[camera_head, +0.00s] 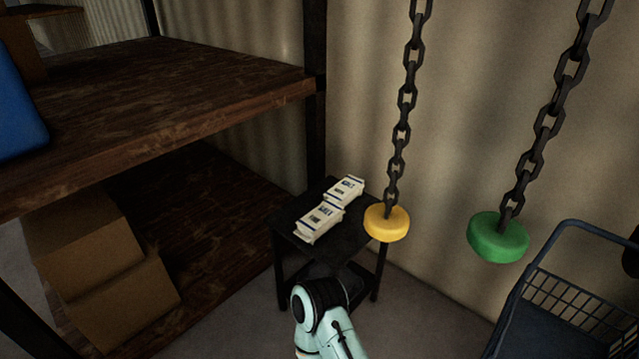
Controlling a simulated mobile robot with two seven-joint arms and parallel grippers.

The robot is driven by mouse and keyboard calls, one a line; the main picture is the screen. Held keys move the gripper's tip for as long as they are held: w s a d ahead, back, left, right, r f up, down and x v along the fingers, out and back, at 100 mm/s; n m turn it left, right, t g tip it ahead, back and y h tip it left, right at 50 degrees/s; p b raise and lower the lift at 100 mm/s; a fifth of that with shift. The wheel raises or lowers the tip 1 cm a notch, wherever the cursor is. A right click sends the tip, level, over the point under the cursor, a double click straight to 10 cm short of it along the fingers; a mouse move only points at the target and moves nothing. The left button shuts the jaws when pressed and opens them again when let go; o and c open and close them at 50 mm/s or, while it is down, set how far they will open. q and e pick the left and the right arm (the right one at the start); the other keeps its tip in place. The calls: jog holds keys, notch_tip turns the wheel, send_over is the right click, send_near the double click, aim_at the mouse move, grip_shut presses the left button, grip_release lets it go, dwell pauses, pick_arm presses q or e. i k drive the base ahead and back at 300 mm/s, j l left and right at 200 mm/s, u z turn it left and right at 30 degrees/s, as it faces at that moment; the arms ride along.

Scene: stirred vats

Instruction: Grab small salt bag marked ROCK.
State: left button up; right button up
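Small white salt bags with dark print lie on a small black table in the middle of the view. One bag (321,222) lies nearer and another bag (344,190) lies farther back, almost end to end with it. The print is too small to tell which is marked ROCK. The black table (291,226) stands against the corrugated wall. A pale teal link of my own arm with a black joint rises from the bottom edge, in front of the table. Neither gripper shows, and no bag is held in view.
A yellow disc (387,224) and a green disc (497,237) hang on chains right of the table. A wooden shelf (160,95) fills the left, with cardboard boxes (115,305) below. A blue cart (565,295) stands at the lower right.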

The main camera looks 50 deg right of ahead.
aim_at(349, 189)
jog(key=i+z, duration=0.15)
jog(key=i, duration=0.35)
jog(key=i+j+z, duration=0.1)
jog(key=i, duration=0.4)
jog(key=i+j+z, duration=0.15)
jog(key=i, duration=0.3)
